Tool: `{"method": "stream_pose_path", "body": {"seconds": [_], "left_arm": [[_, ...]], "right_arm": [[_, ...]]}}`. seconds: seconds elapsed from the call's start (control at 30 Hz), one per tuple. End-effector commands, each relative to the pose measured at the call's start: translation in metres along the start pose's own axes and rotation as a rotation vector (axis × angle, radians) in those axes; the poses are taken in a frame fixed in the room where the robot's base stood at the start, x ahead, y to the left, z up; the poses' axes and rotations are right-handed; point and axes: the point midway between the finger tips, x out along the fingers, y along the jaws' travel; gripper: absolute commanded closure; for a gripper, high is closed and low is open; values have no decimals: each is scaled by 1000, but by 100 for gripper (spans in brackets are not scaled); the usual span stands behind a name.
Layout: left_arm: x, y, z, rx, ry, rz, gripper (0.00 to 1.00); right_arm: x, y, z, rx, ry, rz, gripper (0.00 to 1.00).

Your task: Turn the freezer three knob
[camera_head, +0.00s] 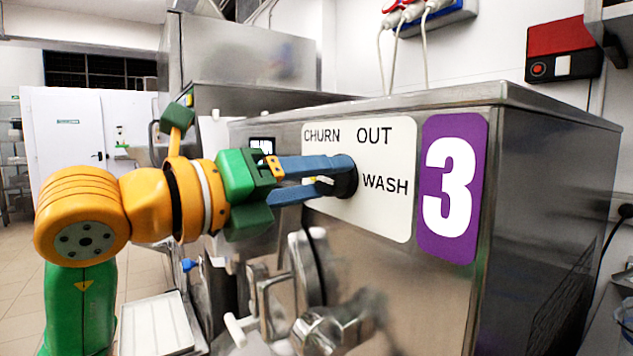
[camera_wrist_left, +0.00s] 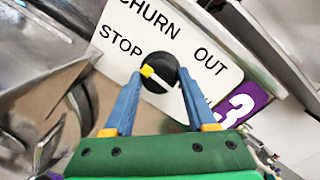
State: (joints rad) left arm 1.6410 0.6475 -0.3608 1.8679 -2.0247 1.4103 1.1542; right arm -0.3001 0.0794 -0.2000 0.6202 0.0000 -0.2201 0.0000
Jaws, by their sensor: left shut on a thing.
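The freezer three knob (camera_head: 347,181) is round and black, on a white label plate (camera_head: 398,221) reading CHURN, OUT and WASH in the head view. In the left wrist view the knob (camera_wrist_left: 161,74) has a white bar and a yellow mark at its left edge; STOP also shows on the plate. The purple sign with a white 3 (camera_head: 450,187) is right of the plate. My left gripper (camera_head: 338,176) is shut on the knob, with its blue fingers on either side of it; the left wrist view shows this too (camera_wrist_left: 160,80). The fingers partly hide the knob and the plate. My right gripper is not in view.
The steel freezer front (camera_head: 400,285) carries a metal dispensing spout and handle (camera_head: 305,290) below the knob. A pale tray (camera_head: 158,325) is at lower left. Another steel machine (camera_head: 240,55) stands behind my left arm. Cables and plugs hang on the back wall.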

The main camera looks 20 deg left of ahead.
Motion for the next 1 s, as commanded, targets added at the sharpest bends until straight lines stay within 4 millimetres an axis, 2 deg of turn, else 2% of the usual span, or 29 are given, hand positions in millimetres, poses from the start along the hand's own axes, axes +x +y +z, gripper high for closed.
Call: {"method": "stream_pose_path", "body": {"seconds": [0.3,0.77,0.8,0.9,1.0], "left_arm": [[-1,-2,4,-83,-4,2,99],[-1,-2,4,-95,-3,3,99],[-1,-2,4,-95,-3,3,38],[-1,-2,4,-94,-3,2,14],[-1,-1,3,-94,0,4,14]], "right_arm": [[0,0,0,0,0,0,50],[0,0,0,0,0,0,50],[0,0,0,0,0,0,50],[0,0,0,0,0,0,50],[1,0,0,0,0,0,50]]}}
